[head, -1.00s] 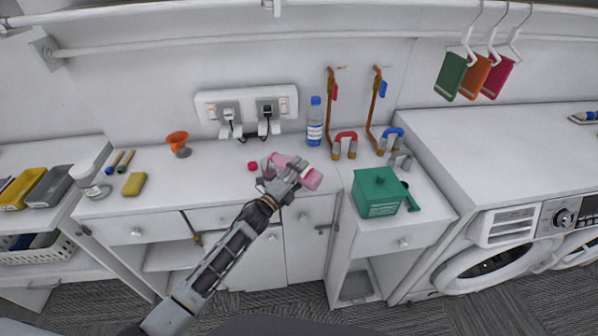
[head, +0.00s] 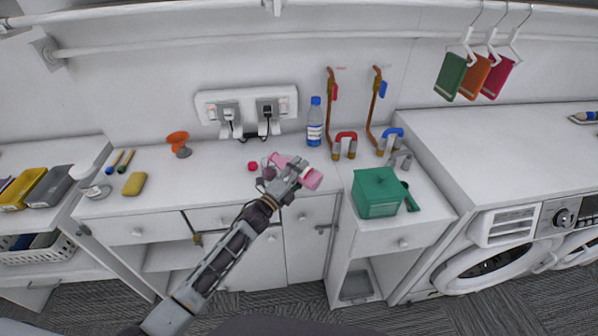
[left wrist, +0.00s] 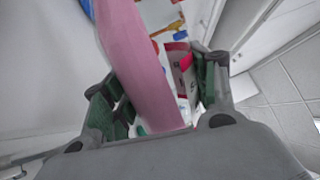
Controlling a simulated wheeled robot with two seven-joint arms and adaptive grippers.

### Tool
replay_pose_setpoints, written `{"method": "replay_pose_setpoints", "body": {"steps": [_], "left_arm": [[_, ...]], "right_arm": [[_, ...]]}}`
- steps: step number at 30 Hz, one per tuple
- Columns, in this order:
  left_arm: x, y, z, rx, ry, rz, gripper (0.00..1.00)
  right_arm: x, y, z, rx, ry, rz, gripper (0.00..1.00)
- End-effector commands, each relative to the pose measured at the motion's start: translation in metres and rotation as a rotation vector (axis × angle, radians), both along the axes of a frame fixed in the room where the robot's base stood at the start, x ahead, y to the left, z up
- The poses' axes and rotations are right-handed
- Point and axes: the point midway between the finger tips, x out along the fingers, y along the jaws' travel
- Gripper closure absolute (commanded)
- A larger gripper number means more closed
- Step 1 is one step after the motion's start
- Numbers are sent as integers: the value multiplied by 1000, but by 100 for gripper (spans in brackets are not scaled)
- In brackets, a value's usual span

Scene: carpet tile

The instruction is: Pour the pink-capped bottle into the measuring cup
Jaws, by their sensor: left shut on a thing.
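My left gripper (head: 292,172) is shut on the pink bottle (head: 312,179) over the counter's front part. The bottle is tilted well over, one end up-left and the other down-right, with the gripper hiding its middle. It fills much of the left wrist view (left wrist: 140,60), between the green-padded fingers. A small pinkish-red cap (head: 252,167) lies on the counter left of the gripper. In the left wrist view a pale container with a red band (left wrist: 182,62) shows beyond the bottle; I cannot tell surely whether it is the measuring cup. No measuring cup shows clearly in the head view. My right gripper is not in view.
A blue-capped water bottle (head: 315,122) stands behind the gripper, near the wall sockets (head: 247,110). A red-topped tap (head: 345,145) and a green box (head: 377,192) are to the right. An orange cup (head: 178,142) and yellow sponge (head: 134,184) are left.

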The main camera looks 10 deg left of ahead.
Motion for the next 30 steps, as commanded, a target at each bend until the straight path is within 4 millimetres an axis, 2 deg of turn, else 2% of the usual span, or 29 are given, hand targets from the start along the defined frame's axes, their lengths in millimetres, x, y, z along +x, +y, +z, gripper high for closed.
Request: {"method": "replay_pose_setpoints", "body": {"steps": [14, 30], "left_arm": [[0, 0, 0, 8, -8, 0, 83], [1, 1, -19, 139, -80, -1, 83]], "right_arm": [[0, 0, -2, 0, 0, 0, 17], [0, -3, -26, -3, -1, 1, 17]]}}
